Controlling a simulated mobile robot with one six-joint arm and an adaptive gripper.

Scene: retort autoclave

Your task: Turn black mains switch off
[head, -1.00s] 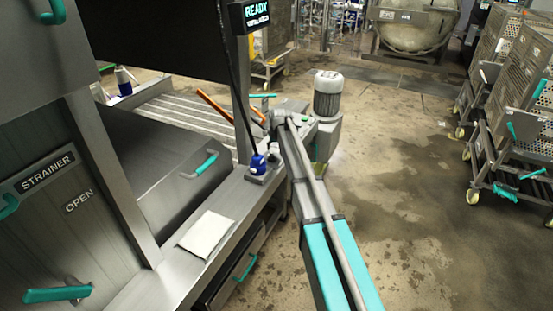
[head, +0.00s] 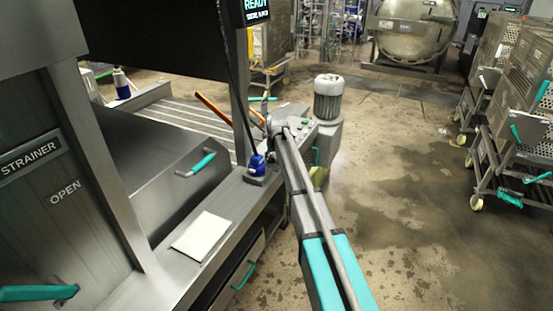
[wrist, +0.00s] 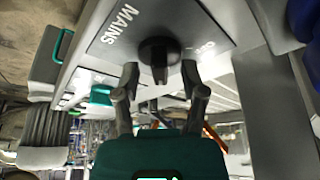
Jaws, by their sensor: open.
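The black mains switch (wrist: 159,52) shows in the wrist view as a round knob with a raised grip, on a grey panel (wrist: 100,48) marked MAINS. Part of the word OFF shows to the right of the knob. My gripper (wrist: 160,72) is open, with one finger to either side of the knob's grip and nothing held. I cannot tell whether the fingers touch it. In the head view my arm reaches to the panel end of the steel bench, and the switch cannot be made out there.
A blue plug-like fitting (head: 257,165) with a cable stands on the bench beside my arm. A white sheet (head: 202,236) lies nearer. A grey motor (head: 328,98) stands beyond. Wheeled racks (head: 510,125) line the right. The wet floor between is clear.

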